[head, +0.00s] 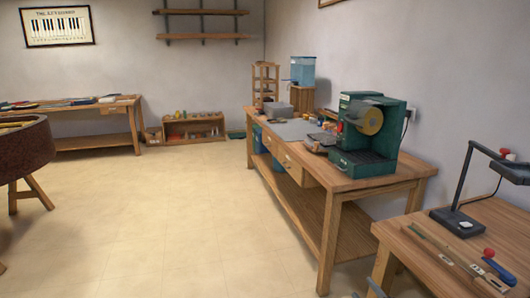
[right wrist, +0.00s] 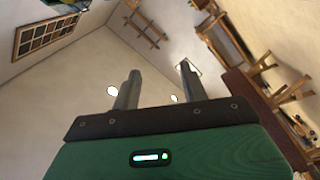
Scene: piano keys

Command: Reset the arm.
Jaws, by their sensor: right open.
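My right gripper (right wrist: 160,78) shows in the right wrist view with its two grey fingers apart and nothing between them. Its green body with a small lit panel fills the bottom of that view. The fingers point up toward the walls and ceiling, clear of any surface. In the head view only a small dark part of the right gripper (head: 374,289) shows at the bottom edge, beside the near table's leg. My left gripper is in neither view. A framed keyboard chart (head: 57,26) hangs on the back wall.
A wooden workbench (head: 400,176) along the right wall bears a green machine (head: 367,135). A nearer table (head: 415,247) at lower right bears a black lamp (head: 458,219) and hand tools. A round brown piece (head: 25,150) stands at left. The floor (head: 165,220) between is clear.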

